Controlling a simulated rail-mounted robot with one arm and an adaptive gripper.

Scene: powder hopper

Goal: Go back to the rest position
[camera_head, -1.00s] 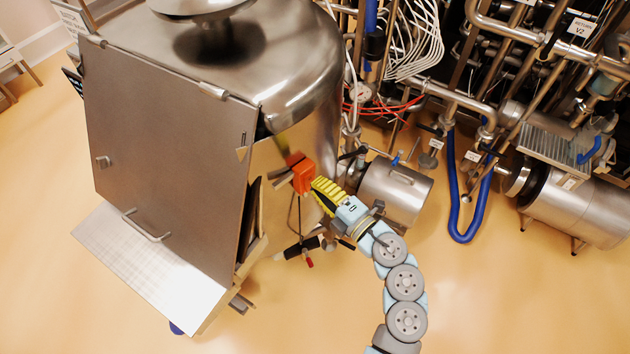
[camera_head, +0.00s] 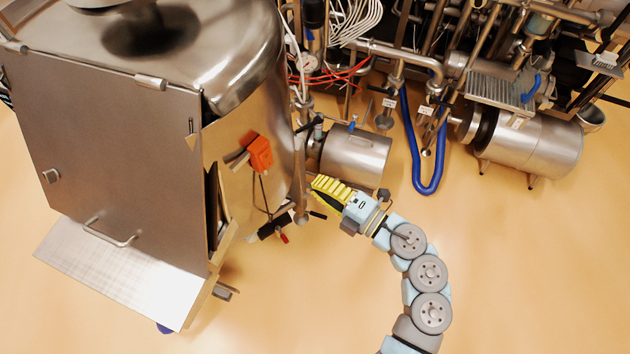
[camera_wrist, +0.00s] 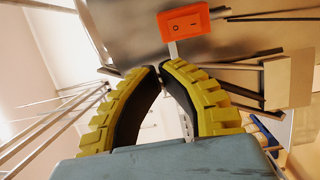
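My gripper (camera_head: 313,187) has yellow ribbed fingers with dark inner pads and hangs in free air right of the hopper. In the wrist view its two fingertips (camera_wrist: 160,68) meet or almost meet, and nothing shows between them. An orange switch box (camera_head: 261,153) is on the side of the steel hopper vessel (camera_head: 285,120). My gripper is apart from it, to its lower right in the head view.
A hopper door with a handle (camera_head: 110,235) is at the left. A black and red clamp-like part (camera_head: 275,228) hangs below the orange box. A steel cylinder (camera_head: 355,158), a blue hose (camera_head: 428,188) and pipework stand behind my gripper.

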